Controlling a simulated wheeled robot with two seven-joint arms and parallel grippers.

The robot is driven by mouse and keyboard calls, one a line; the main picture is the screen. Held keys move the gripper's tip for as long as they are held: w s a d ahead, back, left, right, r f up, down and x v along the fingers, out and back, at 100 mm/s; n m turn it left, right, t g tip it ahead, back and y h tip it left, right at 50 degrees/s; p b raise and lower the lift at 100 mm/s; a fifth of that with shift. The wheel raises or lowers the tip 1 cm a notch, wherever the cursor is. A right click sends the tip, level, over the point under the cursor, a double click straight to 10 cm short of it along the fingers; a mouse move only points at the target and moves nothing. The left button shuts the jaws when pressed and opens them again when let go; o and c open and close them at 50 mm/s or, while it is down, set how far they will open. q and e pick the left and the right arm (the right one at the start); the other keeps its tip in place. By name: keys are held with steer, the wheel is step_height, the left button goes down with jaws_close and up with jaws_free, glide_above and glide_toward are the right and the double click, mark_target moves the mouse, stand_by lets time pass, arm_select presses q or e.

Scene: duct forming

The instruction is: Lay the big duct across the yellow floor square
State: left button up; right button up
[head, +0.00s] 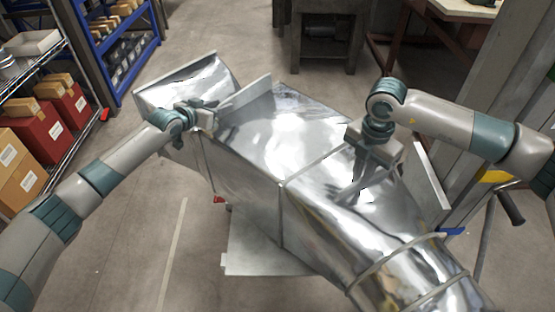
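The big duct (262,135) is shiny sheet metal with seams and flanges. It runs from the upper left to the bottom right in the head view, where the frame cuts it off. My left gripper (207,113) is at the duct's upper-left part, by a raised flange. Whether its fingers are closed on the flange is unclear. My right gripper (362,188) points down over the duct's middle right. Its fingers blend with reflections, so contact and opening are unclear. I cannot make out a yellow floor square.
A flat metal plate (252,252) shows below the duct. Shelving with boxes (40,125) and a blue rack (122,50) stand at the left. A dark metal workbench (322,38) is at the back. A grey post (500,90) stands at the right. Bare floor (120,230) lies at the lower left.

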arm_select(q)
steer(key=shift+w+d+f, duration=0.1)
steer(key=shift+w, duration=0.1)
jaws_close()
steer(key=shift+d, duration=0.1)
stand_by(1.5)
steer(key=shift+w+r, duration=0.2)
steer(key=shift+r, duration=0.15)
